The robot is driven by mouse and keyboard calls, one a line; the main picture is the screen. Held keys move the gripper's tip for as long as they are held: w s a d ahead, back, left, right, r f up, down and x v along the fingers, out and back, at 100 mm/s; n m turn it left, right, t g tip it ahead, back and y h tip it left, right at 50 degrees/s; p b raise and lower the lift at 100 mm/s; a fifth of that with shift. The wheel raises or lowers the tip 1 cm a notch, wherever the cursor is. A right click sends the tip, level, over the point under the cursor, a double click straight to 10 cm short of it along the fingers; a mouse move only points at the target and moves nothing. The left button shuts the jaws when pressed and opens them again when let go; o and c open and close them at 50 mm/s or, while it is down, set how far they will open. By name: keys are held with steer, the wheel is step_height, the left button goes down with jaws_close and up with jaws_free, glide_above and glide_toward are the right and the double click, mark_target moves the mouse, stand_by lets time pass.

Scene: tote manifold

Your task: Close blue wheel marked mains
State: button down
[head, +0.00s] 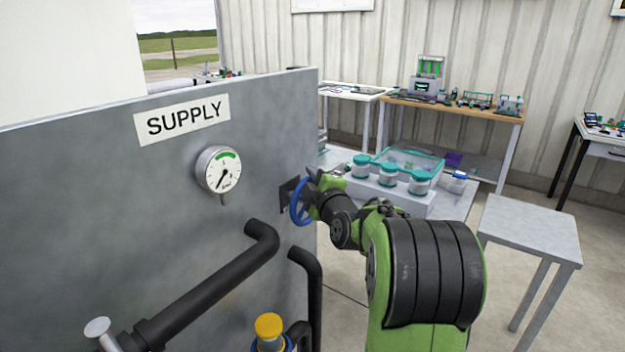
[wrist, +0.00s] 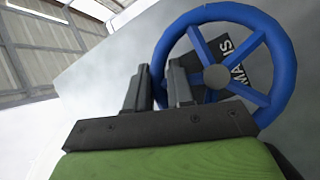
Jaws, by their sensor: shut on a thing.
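The blue wheel (head: 297,206) stands out from the right part of the grey panel in the head view, partly hidden by my gripper (head: 313,188). In the wrist view the blue wheel (wrist: 284,62) shows its rim, spokes and grey hub. A dark plate (wrist: 238,48) behind it carries light lettering, partly covered by the spokes, of which "MA" and "IS" can be read. My gripper (wrist: 166,82) is shut on the left part of the rim, with one dark finger on each side of it.
The grey panel (head: 90,190) bears a "SUPPLY" sign (head: 182,119) and a round gauge (head: 219,170) whose needle points down-left. Black pipes (head: 215,285) and a yellow-topped part (head: 269,325) stand low in front. A grey table (head: 530,230) stands at right.

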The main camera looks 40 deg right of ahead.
steer(key=shift+d+m, duration=0.25)
steer(key=shift+m, duration=0.05)
stand_by(0.6)
